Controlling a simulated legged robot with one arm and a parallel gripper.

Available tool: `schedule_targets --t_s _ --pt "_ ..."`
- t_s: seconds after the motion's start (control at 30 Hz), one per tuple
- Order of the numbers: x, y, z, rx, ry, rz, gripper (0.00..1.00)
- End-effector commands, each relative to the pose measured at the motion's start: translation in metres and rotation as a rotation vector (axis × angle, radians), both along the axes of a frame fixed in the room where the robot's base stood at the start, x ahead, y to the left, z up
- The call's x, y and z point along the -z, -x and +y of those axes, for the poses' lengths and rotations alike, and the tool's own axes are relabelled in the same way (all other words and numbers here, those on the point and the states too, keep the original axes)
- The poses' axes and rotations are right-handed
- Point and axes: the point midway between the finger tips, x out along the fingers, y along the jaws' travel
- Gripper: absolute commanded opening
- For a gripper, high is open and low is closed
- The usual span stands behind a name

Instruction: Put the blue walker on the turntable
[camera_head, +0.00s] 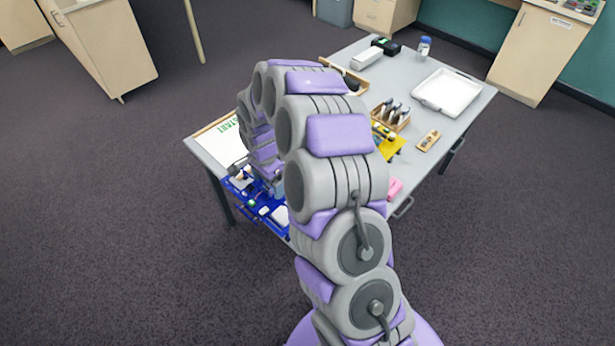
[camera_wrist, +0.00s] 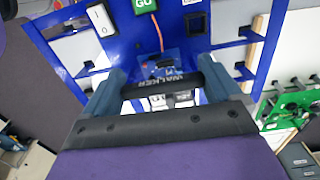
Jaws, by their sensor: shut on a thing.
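The blue walker (camera_wrist: 225,62) fills the upper part of the wrist view. It is a flat blue frame with side arms, a green GO button, a white block and a dark bar lettered WALKER. My gripper (camera_wrist: 163,78) is shut on it, with one finger at each end of the dark bar. In the head view the walker (camera_head: 238,189) shows at the table's near left edge, partly hidden by my arm. I cannot tell whether it rests on the table or hangs over its edge. I cannot make out a turntable in either view.
A grey table (camera_head: 455,110) holds a white START board (camera_head: 222,140), a white tray (camera_head: 446,93), a wooden rack (camera_head: 391,113) of dark tools, a yellow piece (camera_head: 392,146) and a bottle (camera_head: 424,46). Green parts (camera_wrist: 295,103) lie right in the wrist view. Floor around is clear.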

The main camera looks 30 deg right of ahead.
Motion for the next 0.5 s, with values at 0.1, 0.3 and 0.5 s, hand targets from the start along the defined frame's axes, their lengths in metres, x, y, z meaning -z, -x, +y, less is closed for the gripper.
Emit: schedule_targets --t_s 0.1,0.3,0.5 --pt "0.004 -0.003 -0.023 0.007 -0.004 -0.002 0.55" --pt "0.009 -0.009 -0.07 0.007 -0.004 -0.002 0.55" --pt "0.013 -0.014 -0.114 0.004 0.0 -0.003 0.55"
